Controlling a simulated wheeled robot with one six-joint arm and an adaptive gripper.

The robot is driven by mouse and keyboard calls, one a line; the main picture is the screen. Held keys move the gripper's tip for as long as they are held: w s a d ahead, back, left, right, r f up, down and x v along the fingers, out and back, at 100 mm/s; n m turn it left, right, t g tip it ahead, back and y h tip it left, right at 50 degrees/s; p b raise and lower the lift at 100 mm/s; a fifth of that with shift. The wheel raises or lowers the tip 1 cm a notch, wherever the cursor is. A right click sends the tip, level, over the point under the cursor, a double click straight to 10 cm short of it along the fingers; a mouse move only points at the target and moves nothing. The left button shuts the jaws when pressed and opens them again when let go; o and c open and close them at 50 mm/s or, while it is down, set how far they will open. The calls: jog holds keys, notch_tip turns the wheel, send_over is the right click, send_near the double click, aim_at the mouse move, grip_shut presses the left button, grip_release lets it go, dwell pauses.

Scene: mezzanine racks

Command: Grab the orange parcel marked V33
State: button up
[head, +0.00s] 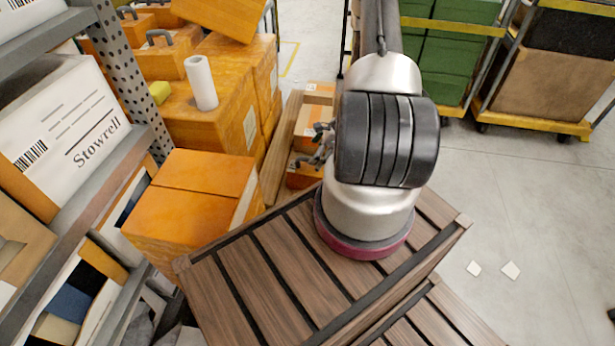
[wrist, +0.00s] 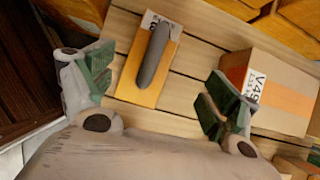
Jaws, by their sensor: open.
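In the wrist view an orange parcel (wrist: 132,84) with a dark grey handle on top lies on a slatted wooden surface (wrist: 190,88). A white label shows at its far end, but its marking is too small to read, so I cannot tell whether it says V33. My gripper (wrist: 160,82) is open, with its green-padded fingers apart on either side of the parcel and nothing held. In the head view my gripper (head: 322,142) is partly hidden behind my arm, low among small orange boxes.
A cardboard box (wrist: 285,103) with orange tape, marked V49, sits close to my right finger. In the head view a wooden slatted crate (head: 255,285) is below my arm, large orange boxes (head: 195,190) stand left, and open floor (head: 515,215) lies right.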

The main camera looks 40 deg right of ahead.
aim_at(309, 168)
jog(key=shift+m, duration=0.3)
jog(key=x, duration=0.3)
jog(key=s+x, duration=0.1)
jog(key=x, duration=0.5)
jog(key=shift+s+f, duration=0.35)
jog(key=c, duration=1.5)
jog(key=shift+r, duration=0.1)
